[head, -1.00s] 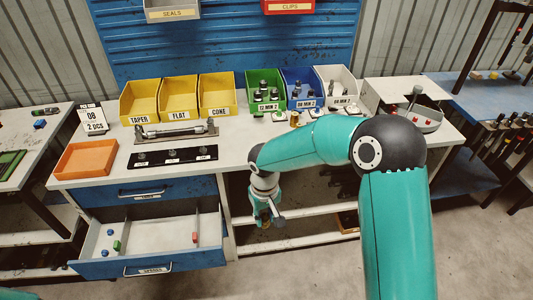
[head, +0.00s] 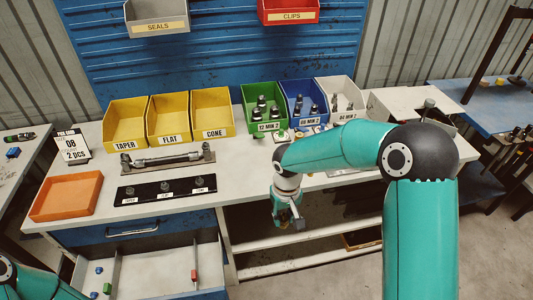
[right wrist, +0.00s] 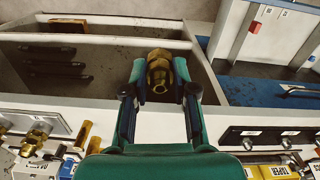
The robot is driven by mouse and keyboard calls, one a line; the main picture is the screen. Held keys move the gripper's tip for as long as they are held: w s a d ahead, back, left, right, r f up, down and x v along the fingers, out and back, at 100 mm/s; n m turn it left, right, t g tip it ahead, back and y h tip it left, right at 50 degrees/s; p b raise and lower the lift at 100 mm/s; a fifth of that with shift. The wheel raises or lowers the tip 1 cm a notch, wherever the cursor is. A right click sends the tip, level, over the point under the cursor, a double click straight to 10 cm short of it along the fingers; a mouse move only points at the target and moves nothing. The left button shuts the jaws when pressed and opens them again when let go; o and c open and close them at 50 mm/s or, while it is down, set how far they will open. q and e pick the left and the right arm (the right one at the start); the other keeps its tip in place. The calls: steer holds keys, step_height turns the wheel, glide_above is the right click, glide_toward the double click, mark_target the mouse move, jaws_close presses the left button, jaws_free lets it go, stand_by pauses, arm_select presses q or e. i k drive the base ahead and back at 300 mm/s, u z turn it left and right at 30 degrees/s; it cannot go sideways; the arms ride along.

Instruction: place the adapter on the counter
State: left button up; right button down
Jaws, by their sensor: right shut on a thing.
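The adapter (right wrist: 158,75) is a brass, hex-sided fitting, seen between the fingers in the right wrist view. My right gripper (right wrist: 158,88) is shut on it. In the head view my right gripper (head: 289,220) hangs fingers down in front of the counter's front edge, apart from the counter; the adapter is hard to make out there. The counter (head: 235,180) is a pale worktop carrying bins and fixtures, with bare surface along its front. Part of my left arm shows at the lower left, but its gripper is out of frame.
An orange tray (head: 67,196), a black labelled strip (head: 166,190) and a grey fixture with a metal rod (head: 167,159) occupy the left of the counter. Yellow bins (head: 168,122), a green bin (head: 265,110) and a blue bin (head: 303,104) line the back. An open drawer (head: 150,272) juts out below.

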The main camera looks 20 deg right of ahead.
mark_target(262, 168)
steer(key=z, duration=0.05)
steer(key=i, duration=0.9)
steer(key=u, duration=0.25)
